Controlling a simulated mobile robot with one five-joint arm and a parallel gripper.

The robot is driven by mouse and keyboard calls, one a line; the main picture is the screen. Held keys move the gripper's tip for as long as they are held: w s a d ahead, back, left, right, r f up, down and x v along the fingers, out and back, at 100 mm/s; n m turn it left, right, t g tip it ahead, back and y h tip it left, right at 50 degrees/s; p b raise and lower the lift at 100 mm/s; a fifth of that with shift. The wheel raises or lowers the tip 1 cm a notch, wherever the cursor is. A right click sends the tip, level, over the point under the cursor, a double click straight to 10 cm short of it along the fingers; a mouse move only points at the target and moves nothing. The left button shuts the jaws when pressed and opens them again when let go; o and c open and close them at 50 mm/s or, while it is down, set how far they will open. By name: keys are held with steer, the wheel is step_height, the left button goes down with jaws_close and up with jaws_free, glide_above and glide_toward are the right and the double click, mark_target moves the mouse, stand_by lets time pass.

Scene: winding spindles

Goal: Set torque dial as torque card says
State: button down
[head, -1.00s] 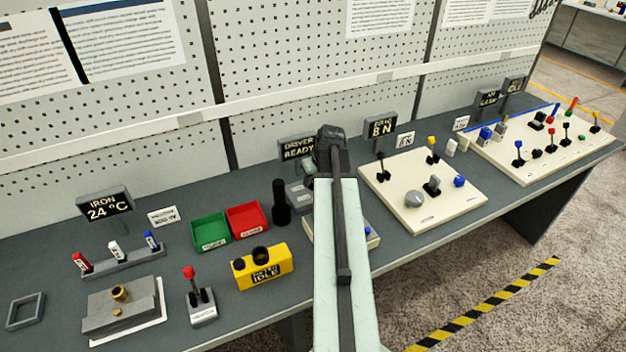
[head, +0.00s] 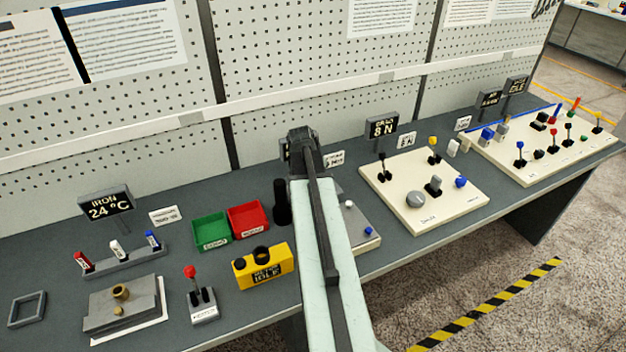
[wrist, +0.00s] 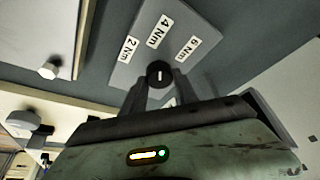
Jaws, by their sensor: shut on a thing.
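In the wrist view the torque dial (wrist: 158,73) is a small black round knob with a white pointer line on a grey plate (wrist: 124,76). The plate bears white labels 2 Nm (wrist: 130,48), 4 Nm (wrist: 160,30) and 6 Nm (wrist: 187,47). The pointer line stands nearly upright in the picture, roughly toward 4 Nm. My gripper (wrist: 158,90) is shut on the dial, one finger at each side. In the head view my arm hides the dial and fingertips. A small white card (head: 334,158) stands behind my arm; its print is too small to read.
A yellow box (head: 263,268), green bin (head: 211,232), red bin (head: 248,219) and black cylinder (head: 281,202) stand left of my arm. A cream panel (head: 455,205) with knobs and levers lies to the right. The bench front edge is close.

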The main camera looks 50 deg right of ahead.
steer(key=m, duration=0.2)
steer(key=m+g, duration=0.1)
steer(key=m, duration=0.1)
steer(key=m+g, duration=0.1)
steer(key=m, duration=0.1)
steer(key=shift+w+a+m, duration=0.1)
steer(key=shift+w+m, duration=0.2)
steer(key=shift+w, duration=0.1)
steer(key=m+g, duration=0.1)
steer(key=m, duration=0.2)
steer(key=m+g, duration=0.1)
steer(key=m, duration=0.1)
steer(key=shift+w+m+g+y, duration=0.1)
steer(key=shift+m+g+y, duration=0.2)
steer(key=shift+m+y, duration=0.1)
steer(key=c, duration=0.9)
jaws_free()
steer(key=shift+c, duration=0.2)
steer(key=p+v, duration=0.7)
steer(key=shift+r, duration=0.35)
